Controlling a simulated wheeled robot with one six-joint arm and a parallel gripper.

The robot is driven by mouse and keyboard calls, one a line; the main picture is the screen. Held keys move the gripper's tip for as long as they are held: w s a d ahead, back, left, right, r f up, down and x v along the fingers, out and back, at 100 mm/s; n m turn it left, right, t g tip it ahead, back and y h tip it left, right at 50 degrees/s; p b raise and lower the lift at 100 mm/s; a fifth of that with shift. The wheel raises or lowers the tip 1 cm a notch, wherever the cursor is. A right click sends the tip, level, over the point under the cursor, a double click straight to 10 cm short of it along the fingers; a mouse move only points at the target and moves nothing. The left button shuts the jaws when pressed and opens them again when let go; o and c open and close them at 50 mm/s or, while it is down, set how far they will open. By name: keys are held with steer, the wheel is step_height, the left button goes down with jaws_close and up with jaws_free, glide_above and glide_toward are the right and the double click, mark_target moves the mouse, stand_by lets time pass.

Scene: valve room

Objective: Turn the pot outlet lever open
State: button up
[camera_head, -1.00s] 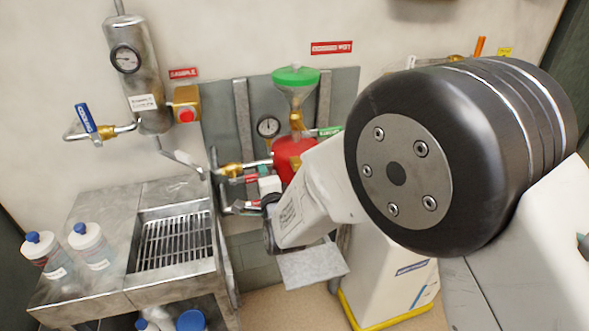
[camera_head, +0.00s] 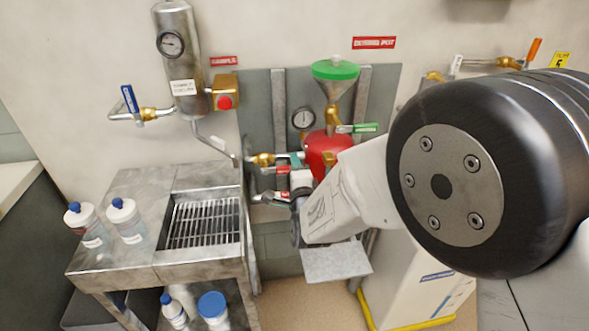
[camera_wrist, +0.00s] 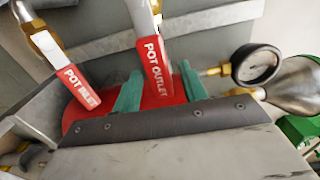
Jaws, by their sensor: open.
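The pot outlet lever (camera_wrist: 156,66) is a red handle with a white label reading POT OUTLET in the wrist view. It hangs down between the two green fingers of my gripper (camera_wrist: 159,74), which are apart. I cannot tell whether either finger touches it. The pot inlet lever (camera_wrist: 79,86), also red, hangs left of the left finger. The red pot (camera_wrist: 98,108) lies behind the fingers. In the head view the pot (camera_head: 328,146) is partly hidden by my arm, and my gripper (camera_head: 299,162) is small beside it.
A pressure gauge (camera_wrist: 257,65) sits right of the fingers. A funnel with a green lid (camera_head: 335,70) and a green lever (camera_head: 358,128) stand above the pot. A steel sink bench (camera_head: 165,262) with bottles stands left.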

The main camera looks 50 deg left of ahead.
steer(key=v, duration=0.7)
steer(key=shift+s+d, duration=0.25)
steer(key=shift+d, duration=0.1)
